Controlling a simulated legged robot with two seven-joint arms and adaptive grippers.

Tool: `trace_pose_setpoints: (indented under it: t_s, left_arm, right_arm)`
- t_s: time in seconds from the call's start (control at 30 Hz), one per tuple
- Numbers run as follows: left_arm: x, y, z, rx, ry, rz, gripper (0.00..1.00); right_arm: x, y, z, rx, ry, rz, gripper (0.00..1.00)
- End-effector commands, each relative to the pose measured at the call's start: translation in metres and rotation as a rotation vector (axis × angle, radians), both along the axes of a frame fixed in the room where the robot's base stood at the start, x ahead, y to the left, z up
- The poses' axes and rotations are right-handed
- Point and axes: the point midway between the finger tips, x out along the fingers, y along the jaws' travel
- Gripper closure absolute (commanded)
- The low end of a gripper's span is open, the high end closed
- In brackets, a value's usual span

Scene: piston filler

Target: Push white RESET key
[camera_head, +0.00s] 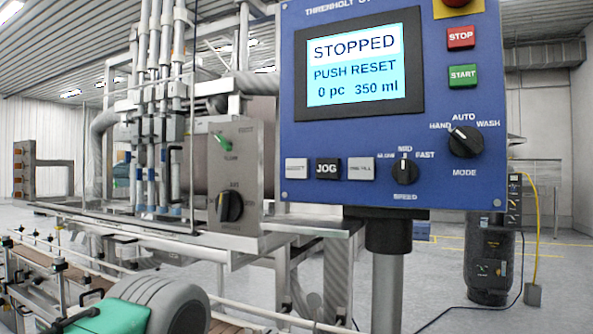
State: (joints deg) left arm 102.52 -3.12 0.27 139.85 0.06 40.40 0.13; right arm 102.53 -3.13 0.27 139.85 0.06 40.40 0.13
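The panel's screen (359,64) reads "STOPPED", "PUSH RESET", "0 pc 350 ml". Nothing covers the RESET key. Neither my left nor my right gripper shows in the head view.
Another pale key (361,169) sits right of JOG. Red STOP (461,37) and green START (463,76) keys, a SPEED knob (404,171) and a MODE knob (465,142) share the panel. A steel box (238,165) with a knob stands left of it.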

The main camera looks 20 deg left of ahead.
Motion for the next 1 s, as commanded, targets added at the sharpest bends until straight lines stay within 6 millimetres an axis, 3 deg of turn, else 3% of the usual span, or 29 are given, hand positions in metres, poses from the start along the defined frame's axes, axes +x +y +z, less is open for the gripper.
trace_pose_setpoints:
  t_s: [0.03, 0.1, 1.0]
  left_arm:
    - [0.0, 0.0, 0.0, 0.0, 0.0, 0.0, 0.83]
    - [0.0, 0.0, 0.0, 0.0, 0.0, 0.0, 1.0]
    - [0.0, 0.0, 0.0, 0.0, 0.0, 0.0, 1.0]
  right_arm:
    - [0.0, 0.0, 0.0, 0.0, 0.0, 0.0, 0.6]
    - [0.0, 0.0, 0.0, 0.0, 0.0, 0.0, 0.6]
    - [0.0, 0.0, 0.0, 0.0, 0.0, 0.0, 0.6]
